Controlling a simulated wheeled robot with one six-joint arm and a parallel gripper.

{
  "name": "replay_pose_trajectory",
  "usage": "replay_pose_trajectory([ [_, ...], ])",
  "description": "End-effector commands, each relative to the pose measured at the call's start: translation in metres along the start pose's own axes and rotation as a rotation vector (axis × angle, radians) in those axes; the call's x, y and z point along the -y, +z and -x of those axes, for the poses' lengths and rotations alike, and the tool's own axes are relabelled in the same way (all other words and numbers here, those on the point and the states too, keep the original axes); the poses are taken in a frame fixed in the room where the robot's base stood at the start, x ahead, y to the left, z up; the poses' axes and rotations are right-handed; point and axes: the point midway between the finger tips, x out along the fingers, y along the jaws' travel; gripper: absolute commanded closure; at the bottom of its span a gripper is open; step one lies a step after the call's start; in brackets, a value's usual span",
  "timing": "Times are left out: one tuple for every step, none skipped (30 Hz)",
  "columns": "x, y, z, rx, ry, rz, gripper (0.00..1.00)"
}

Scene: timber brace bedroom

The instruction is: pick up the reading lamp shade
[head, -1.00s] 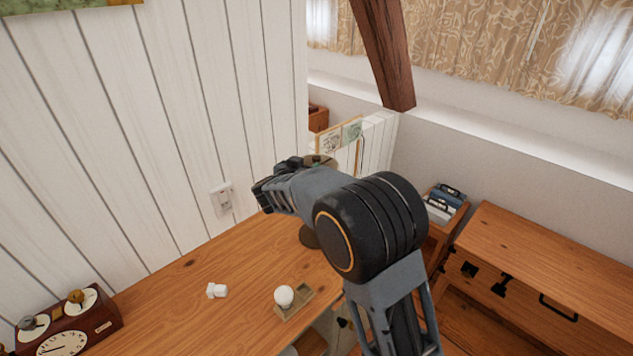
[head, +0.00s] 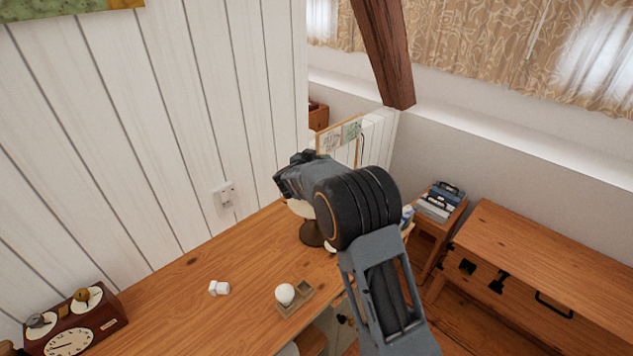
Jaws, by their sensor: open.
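The reading lamp stands on the wooden desk (head: 200,265), near its far right corner. Its dark round base (head: 312,234) shows below my arm. A small pale part (head: 300,208), apparently the lower part of the lamp shade, shows just under my wrist; the rest of the shade is hidden behind my arm. My gripper (head: 288,172) is open, above and a little left of the lamp base in the picture, in front of the white plank wall. I see nothing between its fingers, though the view of them is partly blocked. I cannot tell whether it touches the shade.
A wall switch (head: 226,196) is left of my gripper.

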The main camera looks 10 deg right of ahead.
Motion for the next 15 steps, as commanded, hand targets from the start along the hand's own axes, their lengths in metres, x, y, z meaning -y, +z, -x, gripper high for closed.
replay_pose_trajectory([
  [0.0,0.0002,0.0,0.0,0.0,0.0,0.42],
  [0.0,0.0002,0.0,0.0,0.0,0.0,0.42],
  [-0.0001,0.0003,0.0001,0.0,0.0,0.0,0.42],
  [-0.0001,0.0003,0.0001,0.0,0.0,0.0,0.43],
  [-0.0001,0.0003,0.0002,0.0,0.0,0.0,0.46],
  [-0.0001,0.0003,0.0002,0.0,0.0,0.0,0.5],
  [-0.0001,0.0003,0.0002,0.0,0.0,0.0,0.52],
  [-0.0001,0.0003,0.0002,0.0,0.0,0.0,0.55],
  [-0.0001,0.0003,0.0002,0.0,0.0,0.0,0.59],
  [-0.0001,0.0003,0.0003,0.0,0.0,0.0,0.62],
  [-0.0001,0.0003,0.0003,0.001,0.0,0.0,0.65],
  [-0.0001,0.0003,0.0003,0.001,0.0,0.0,0.69],
  [-0.0001,0.0003,0.0003,0.0,0.0,0.0,0.72],
  [-0.0001,0.0003,0.0003,0.001,0.0,0.0,0.74],
  [-0.0001,0.0003,0.0003,0.001,0.0,0.0,0.78],
])
